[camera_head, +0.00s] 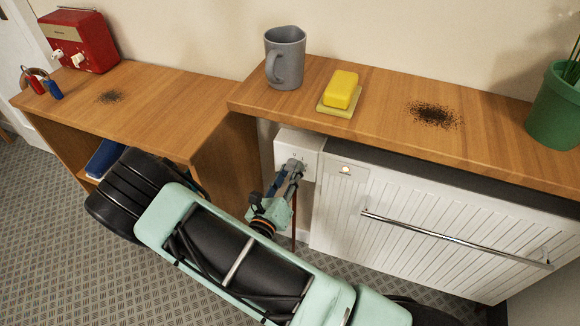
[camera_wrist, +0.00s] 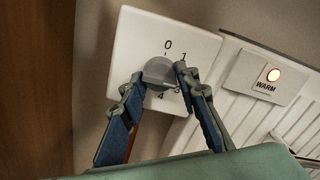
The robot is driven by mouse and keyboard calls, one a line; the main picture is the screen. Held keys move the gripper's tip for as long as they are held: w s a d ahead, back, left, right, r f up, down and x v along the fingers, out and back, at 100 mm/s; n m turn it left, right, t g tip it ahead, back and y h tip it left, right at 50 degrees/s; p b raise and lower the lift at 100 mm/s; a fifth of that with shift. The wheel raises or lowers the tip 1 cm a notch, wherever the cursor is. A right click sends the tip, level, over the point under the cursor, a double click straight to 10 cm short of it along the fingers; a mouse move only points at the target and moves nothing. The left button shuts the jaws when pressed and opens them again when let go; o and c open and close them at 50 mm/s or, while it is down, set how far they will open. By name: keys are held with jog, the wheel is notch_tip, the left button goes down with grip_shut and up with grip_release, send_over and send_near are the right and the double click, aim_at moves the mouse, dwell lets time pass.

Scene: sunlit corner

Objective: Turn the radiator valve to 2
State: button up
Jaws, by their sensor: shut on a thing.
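The radiator valve is a grey knob (camera_wrist: 158,72) on a white square plate (camera_wrist: 133,40), seen in the wrist view. The digits 0 and 1 show above and to the upper right of the knob. A 3 and a 4 show partly at its lower right and below; the 2 is hidden behind my right finger. I cannot tell where the knob points. My gripper (camera_wrist: 159,79) is shut on the knob, one finger on each side. In the head view my gripper (camera_head: 291,170) is at the plate (camera_head: 288,148), left of the white radiator (camera_head: 420,215).
A lit lamp marked WARM (camera_wrist: 273,75) sits right of the plate. A chrome rail (camera_head: 455,240) crosses the radiator. The wooden shelf (camera_head: 385,110) overhangs the valve, bearing a grey mug (camera_head: 286,62), yellow sponge (camera_head: 341,88) and green pot (camera_head: 555,110). A red radio (camera_head: 80,40) stands left.

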jog(key=shift+n+p, duration=0.35)
jog(key=shift+n, duration=0.25)
jog(key=o, duration=1.2)
jog(key=shift+c, duration=0.2)
jog(key=v, duration=1.2)
jog(key=shift+r, duration=0.15)
